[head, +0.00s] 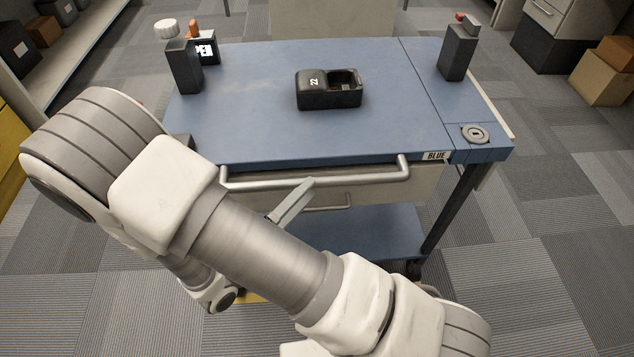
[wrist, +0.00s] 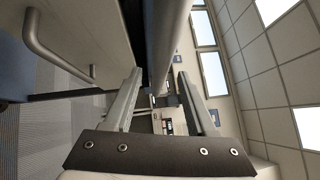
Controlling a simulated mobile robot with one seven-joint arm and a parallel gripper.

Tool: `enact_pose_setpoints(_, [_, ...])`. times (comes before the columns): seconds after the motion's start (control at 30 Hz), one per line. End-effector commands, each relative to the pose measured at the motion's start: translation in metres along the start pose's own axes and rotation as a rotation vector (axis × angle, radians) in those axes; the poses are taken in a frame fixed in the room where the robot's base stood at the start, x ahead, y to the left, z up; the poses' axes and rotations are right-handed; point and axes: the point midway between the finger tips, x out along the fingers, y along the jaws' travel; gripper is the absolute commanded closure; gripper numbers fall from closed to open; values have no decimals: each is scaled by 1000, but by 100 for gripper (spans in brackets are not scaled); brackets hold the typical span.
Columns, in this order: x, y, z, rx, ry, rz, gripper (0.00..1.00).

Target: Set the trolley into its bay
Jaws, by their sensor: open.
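The blue-topped trolley (head: 260,130) stands in front of me, with a BLUE label on its near edge. Its grey push handle (head: 355,180) runs along the near side. My gripper (wrist: 158,76) is open. One finger shows in the head view, just under the handle; my arm hides the rest. In the wrist view the handle bar (wrist: 168,35) lies ahead between the two finger lines; I cannot tell whether they touch it. A bit of yellow (head: 250,298) shows on the floor behind my arm. I cannot make out the bay's outline.
On the trolley sit a black charger cradle (head: 328,90) marked 22, dark radios at left (head: 184,68) and right (head: 458,52), and a round lock (head: 475,133). Shelving stands at left, cardboard boxes (head: 603,80) at far right. Carpet is clear to the right.

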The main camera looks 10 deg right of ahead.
Motion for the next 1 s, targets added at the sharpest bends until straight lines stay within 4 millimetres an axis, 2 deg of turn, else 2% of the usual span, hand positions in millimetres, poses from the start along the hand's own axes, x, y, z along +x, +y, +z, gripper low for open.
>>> enact_pose_setpoints(0.1, [20, 1, -1, 1, 3, 0, 43])
enact_pose_setpoints(0.23, [34, 1, -1, 0, 1, -1, 43])
enact_pose_setpoints(0.4, [41, 0, 0, 0, 0, 0, 43])
enact_pose_setpoints(0.63, [42, 0, 0, 0, 0, 0, 43])
enact_pose_setpoints(0.93, [41, 0, 0, 0, 0, 0, 97])
enact_pose_setpoints(1.0, [41, 0, 0, 0, 0, 0, 100])
